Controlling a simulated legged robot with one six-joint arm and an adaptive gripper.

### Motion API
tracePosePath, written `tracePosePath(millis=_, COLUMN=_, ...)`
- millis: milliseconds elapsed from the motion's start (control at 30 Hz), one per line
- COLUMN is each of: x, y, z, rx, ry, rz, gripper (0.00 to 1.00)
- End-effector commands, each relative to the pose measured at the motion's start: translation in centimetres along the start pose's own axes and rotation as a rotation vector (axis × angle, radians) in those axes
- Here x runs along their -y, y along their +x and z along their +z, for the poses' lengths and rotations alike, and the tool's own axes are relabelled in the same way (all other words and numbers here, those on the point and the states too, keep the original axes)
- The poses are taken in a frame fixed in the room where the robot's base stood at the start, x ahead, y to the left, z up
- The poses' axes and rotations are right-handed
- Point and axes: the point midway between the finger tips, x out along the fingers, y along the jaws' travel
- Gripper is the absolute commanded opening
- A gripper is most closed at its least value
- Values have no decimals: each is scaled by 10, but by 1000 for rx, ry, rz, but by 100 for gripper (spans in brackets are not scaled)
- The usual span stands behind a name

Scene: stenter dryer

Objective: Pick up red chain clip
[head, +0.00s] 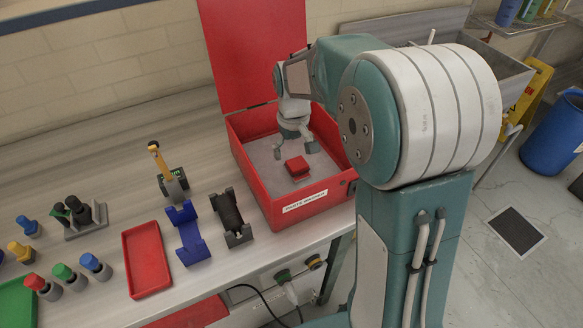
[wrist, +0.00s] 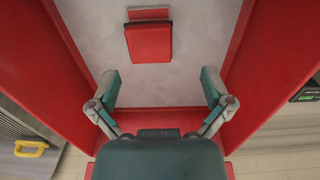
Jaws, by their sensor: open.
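The red chain clip (head: 297,168) is a small red block lying on the grey floor of an open red box (head: 312,205). In the wrist view the clip (wrist: 149,42) is at the upper middle, ahead of the fingertips. My gripper (head: 295,148) is inside the box opening, pointing down. In the wrist view my gripper (wrist: 160,88) has its two fingers wide apart with nothing between them. It is apart from the clip. The box's red lid (head: 250,50) stands raised at the back.
The box walls enclose my gripper closely on the sides. Left of the box are a dark holder (head: 232,218), a blue holder (head: 187,235), a red tray (head: 146,260) and several coloured knobs. A wall stands behind the bench.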

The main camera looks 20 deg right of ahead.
Motion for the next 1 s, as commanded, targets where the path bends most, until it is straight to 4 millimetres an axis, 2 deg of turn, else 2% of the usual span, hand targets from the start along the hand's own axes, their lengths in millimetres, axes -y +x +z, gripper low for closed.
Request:
tracePosePath(millis=167, x=-4, y=18, z=0, rx=2, ry=3, rz=-5, gripper=100)
tracePosePath(millis=400, x=3, y=52, z=-3, rx=2, ry=2, rz=0, gripper=100)
tracePosePath(millis=667, x=2, y=55, z=-4, rx=-1, ry=2, rz=0, gripper=100)
tracePosePath(millis=700, x=2, y=55, z=-3, rx=-1, ry=2, rz=0, gripper=96)
tracePosePath(millis=767, x=1, y=55, z=-3, rx=-1, ry=2, rz=-1, gripper=69)
tracePosePath(millis=800, x=1, y=55, z=-3, rx=-1, ry=2, rz=-2, gripper=51)
tracePosePath(millis=867, x=0, y=55, z=-3, rx=-1, ry=3, rz=-2, gripper=24)
tracePosePath(millis=900, x=0, y=55, z=-3, rx=-1, ry=3, rz=-3, gripper=7)
tracePosePath(millis=1000, x=0, y=56, z=-3, rx=0, ry=3, rz=-2, gripper=7)
